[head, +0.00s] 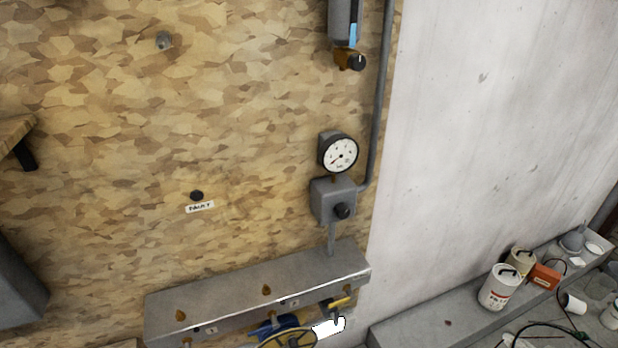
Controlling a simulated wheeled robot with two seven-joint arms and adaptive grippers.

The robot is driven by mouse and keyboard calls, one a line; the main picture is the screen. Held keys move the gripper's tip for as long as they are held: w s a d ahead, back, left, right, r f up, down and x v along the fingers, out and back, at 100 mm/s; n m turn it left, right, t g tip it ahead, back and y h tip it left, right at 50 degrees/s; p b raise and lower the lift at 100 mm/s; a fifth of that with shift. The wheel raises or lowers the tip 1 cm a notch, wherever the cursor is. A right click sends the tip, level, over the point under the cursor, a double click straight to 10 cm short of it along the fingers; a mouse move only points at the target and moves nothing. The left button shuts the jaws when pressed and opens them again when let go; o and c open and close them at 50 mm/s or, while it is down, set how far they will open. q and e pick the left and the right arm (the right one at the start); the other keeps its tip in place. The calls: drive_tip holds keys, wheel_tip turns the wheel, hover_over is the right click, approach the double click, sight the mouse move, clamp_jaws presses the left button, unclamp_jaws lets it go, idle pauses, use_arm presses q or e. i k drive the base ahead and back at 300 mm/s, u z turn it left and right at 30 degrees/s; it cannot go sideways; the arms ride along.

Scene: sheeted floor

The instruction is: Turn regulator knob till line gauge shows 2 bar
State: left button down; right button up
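A round line gauge (339,155) with a white face and black rim is on the right part of the wooden wall panel. Its needle seems to point to the lower left; the numbers are too small to read. Just below it is a grey regulator box (324,197) with a black knob (342,211) on its front. The knob's turn position cannot be made out. Neither of my grippers is in view, and nothing touches the knob.
A grey pipe (379,90) runs down the right of the gauge. Above is a cylinder unit (343,22) with another black knob (357,62). A grey metal ledge (240,290) juts out below. Cans (499,290) stand on a low ledge at right. Space before the box looks clear.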

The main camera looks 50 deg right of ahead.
sight(341, 210)
drive_tip(key=z, duration=1.7)
